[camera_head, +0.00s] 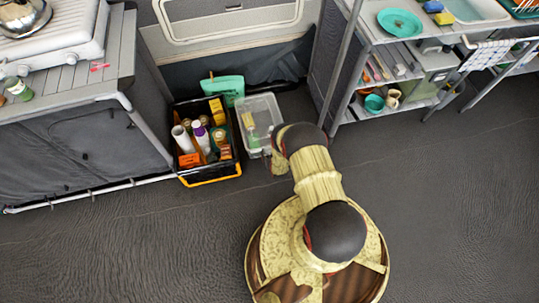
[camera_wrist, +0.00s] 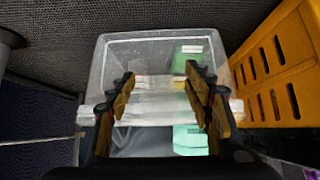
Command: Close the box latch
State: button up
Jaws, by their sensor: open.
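A clear plastic box (camera_head: 262,103) stands on the floor in the head view, just right of a black crate. My arm reaches over its right front side, and my gripper is mostly hidden there. In the wrist view the clear box (camera_wrist: 140,50) fills the middle, with a pale rim band (camera_wrist: 150,109) across its near side. My gripper (camera_wrist: 160,77) is open, its two fingers apart in front of the box with nothing held between them. I cannot make out the latch clearly, nor whether a finger touches the box. A green item (camera_wrist: 188,55) shows through the clear wall.
The black crate with yellow edges (camera_head: 210,179) holds bottles and packets left of the box; its yellow slotted side (camera_wrist: 268,75) is close on the right in the wrist view. A metal shelf (camera_head: 350,112) stands right, a grey cabinet (camera_head: 90,150) left. The front floor is clear.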

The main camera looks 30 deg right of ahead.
jog(key=v, duration=1.2)
dwell(0.7)
